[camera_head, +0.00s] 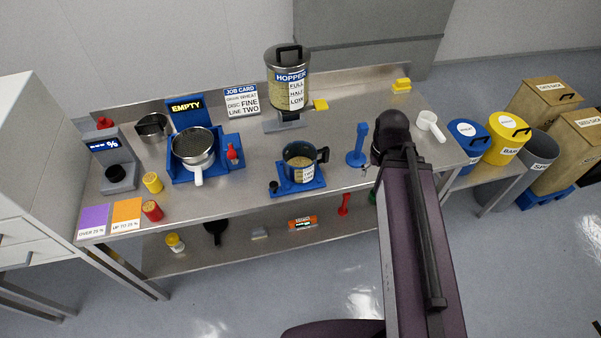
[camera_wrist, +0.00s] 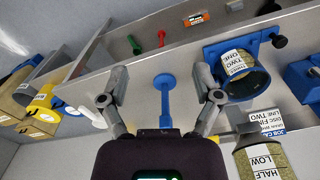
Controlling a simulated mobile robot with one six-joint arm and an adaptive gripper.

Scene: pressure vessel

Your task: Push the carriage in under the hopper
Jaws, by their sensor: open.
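The blue carriage (camera_head: 315,187) sits on the steel bench, bearing a dark cup with a blue rim, a handle and a white line label (camera_head: 307,174). A black knob is at its front left. It also shows in the wrist view (camera_wrist: 212,55), upper right. The hopper (camera_head: 290,88), a clear grain-filled canister with level labels, stands behind the carriage; it shows in the wrist view (camera_wrist: 262,158) at lower right. My gripper (camera_wrist: 160,97) is open and empty, right of the carriage in the head view, mostly hidden there by my arm. A blue upright post (camera_wrist: 166,98) appears between its fingers.
The same blue post (camera_head: 358,145) stands on the bench right of the carriage. A white scoop (camera_head: 430,122) lies at right.

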